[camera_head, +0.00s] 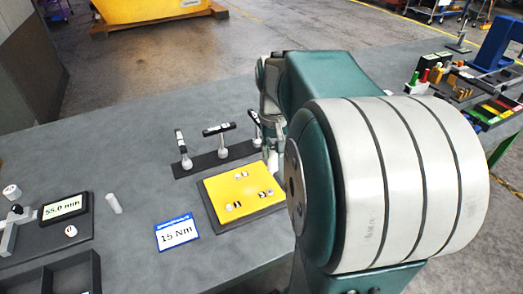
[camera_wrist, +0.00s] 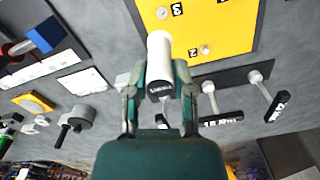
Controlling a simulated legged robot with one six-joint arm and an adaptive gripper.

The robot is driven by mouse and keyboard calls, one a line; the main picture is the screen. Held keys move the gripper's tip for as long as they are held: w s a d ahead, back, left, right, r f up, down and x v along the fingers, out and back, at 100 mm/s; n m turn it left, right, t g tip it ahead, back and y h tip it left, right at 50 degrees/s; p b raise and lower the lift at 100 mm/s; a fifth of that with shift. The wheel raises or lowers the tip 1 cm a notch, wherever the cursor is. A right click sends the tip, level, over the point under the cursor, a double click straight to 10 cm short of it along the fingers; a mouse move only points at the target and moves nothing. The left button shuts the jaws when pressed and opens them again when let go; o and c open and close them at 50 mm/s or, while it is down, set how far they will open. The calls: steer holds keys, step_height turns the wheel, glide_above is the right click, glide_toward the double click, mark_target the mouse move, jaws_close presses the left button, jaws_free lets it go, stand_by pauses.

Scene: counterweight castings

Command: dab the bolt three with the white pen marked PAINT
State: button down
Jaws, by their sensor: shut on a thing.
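My gripper (camera_wrist: 160,88) is shut on a white pen (camera_wrist: 159,52) with a dark lettered band whose word is too small to read surely. The pen points away from the gripper, its far end over the edge of the yellow plate (camera_wrist: 222,25). Bolt three (camera_wrist: 163,13) sits on the plate beside its "3" label, just beyond the pen's end; they look apart in the wrist view. In the head view my gripper (camera_head: 270,140) and the pen (camera_head: 273,163) are at the far right edge of the yellow plate (camera_head: 215,190), partly hidden by my arm.
Several dark-handled tools (camera_head: 219,129) stand on a dark strip (camera_head: 205,163) behind the plate. A "15 Nm" card (camera_head: 177,233), a loose white cylinder (camera_head: 114,203) and a 55.0 mm display (camera_head: 65,208) lie left. Coloured bins (camera_head: 492,112) stand at the right.

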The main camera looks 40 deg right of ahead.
mark_target(270, 168)
steer(key=shift+w+a+r, duration=0.1)
steer(key=shift+a, duration=0.5)
steer(key=shift+d+f, duration=0.45)
steer(key=shift+f, duration=0.05)
steer(key=shift+d+f, duration=0.2)
steer(key=shift+f, duration=0.5)
steer(key=shift+a+f, duration=0.2)
steer(key=shift+f, duration=0.4)
steer(key=shift+a+f, duration=0.2)
steer(key=shift+f, duration=0.65)
steer(key=shift+d, duration=0.1)
steer(key=shift+d, duration=0.15)
steer(key=shift+a, duration=0.2)
steer(key=shift+d, duration=0.1)
